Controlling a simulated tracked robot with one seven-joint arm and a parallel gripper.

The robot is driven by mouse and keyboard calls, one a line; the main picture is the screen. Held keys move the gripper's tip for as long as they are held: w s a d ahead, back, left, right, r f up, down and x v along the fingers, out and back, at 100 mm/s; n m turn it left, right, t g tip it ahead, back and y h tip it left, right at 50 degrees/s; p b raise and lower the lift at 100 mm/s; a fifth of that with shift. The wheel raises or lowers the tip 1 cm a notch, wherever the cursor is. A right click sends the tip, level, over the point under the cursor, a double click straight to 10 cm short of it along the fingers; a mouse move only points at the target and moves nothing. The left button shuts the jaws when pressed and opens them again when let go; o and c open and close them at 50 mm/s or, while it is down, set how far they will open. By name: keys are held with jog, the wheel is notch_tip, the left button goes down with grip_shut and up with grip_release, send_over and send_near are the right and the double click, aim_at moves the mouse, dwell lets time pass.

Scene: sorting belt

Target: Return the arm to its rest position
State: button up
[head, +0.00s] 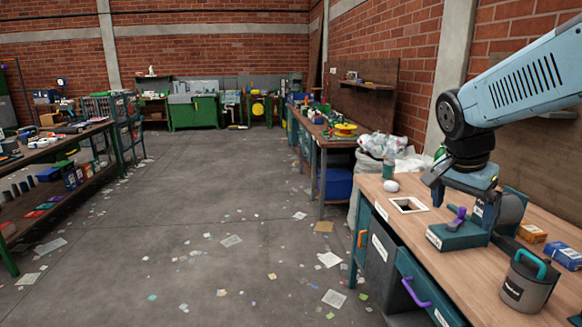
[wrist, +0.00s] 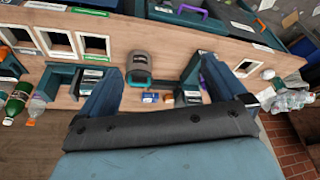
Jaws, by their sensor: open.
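My arm reaches in from the right in the head view, with its light-blue link raised over the bench. My gripper (head: 452,186) hangs above the wooden bench top (head: 400,225), at the teal device with a purple lever (head: 462,236). In the wrist view, my gripper (wrist: 158,66) shows two dark blue fingers spread apart, with nothing held between them. The grey canister with a teal handle (wrist: 138,70) shows between the fingers, lower down on the bench. Part of the teal device is hidden behind the right finger. I cannot tell the exact height of the fingertips over it.
A blue box (head: 563,256), an orange box (head: 531,233) and the grey canister (head: 527,288) stand on the bench near the device. A white round object (head: 391,186) lies by a square opening (head: 409,205). Bottles (wrist: 17,102) stand at left in the wrist view. The littered floor (head: 200,220) is open.

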jog(key=s+a+r+n+t+y, duration=0.1)
jog(key=s+a+n+t+y, duration=0.2)
jog(key=s+a+n, duration=0.5)
jog(key=a+n, duration=0.3)
jog(key=shift+a+r+n, duration=0.3)
jog(key=shift+n, duration=0.1)
